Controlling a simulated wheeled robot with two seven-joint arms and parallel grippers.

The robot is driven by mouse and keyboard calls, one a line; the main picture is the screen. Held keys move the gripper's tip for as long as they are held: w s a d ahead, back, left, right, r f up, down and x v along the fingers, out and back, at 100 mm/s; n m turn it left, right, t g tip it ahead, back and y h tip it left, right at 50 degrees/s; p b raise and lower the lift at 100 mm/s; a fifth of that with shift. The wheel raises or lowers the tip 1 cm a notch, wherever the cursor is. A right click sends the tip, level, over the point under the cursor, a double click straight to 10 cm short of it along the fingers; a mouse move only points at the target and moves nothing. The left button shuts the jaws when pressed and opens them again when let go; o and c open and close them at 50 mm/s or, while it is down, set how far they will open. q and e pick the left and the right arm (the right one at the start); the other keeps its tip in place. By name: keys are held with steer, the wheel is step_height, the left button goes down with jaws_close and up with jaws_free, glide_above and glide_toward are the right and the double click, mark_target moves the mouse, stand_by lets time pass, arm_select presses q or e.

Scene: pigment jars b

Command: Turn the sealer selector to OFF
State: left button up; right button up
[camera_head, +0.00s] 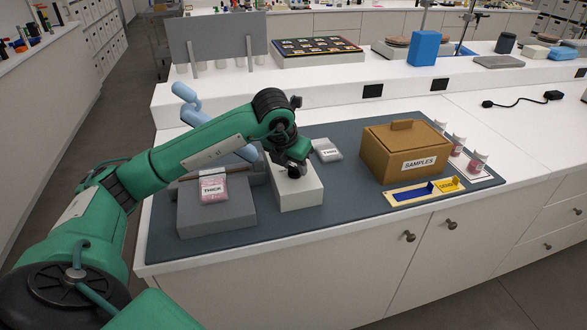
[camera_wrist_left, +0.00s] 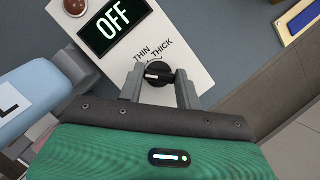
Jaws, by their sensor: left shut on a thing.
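The sealer selector is a black knob (camera_wrist_left: 157,72) on a white box (camera_head: 298,196), which stands on the dark mat. In the left wrist view the box's display (camera_wrist_left: 115,24) reads OFF, and the labels THIN and THICK are printed beside the knob. My left gripper (camera_head: 292,172) is over the box; in the wrist view its fingers (camera_wrist_left: 160,88) sit on both sides of the knob, shut on it. A white mark shows on the knob. The grey sealer (camera_head: 215,218), with a blue handle (camera_head: 186,94), stands left of the box, partly hidden by my arm. My right gripper is out of view.
A pink pouch labelled THICK (camera_head: 213,190) lies on the sealer. Another labelled pouch (camera_head: 326,150) lies behind the box. A brown SAMPLES box (camera_head: 405,150), a tray with blue and yellow pieces (camera_head: 398,199) and small jars (camera_head: 477,163) stand right. The mat (camera_head: 345,205) is clear between.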

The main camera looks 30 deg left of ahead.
arm_select(q)
steer(key=shift+n+y+b, duration=0.35)
steer(key=shift+n+y, duration=0.05)
steer(key=shift+n, duration=0.5)
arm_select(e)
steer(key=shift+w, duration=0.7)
arm_select(q)
steer(key=o, duration=1)
steer(key=shift+r, duration=0.1)
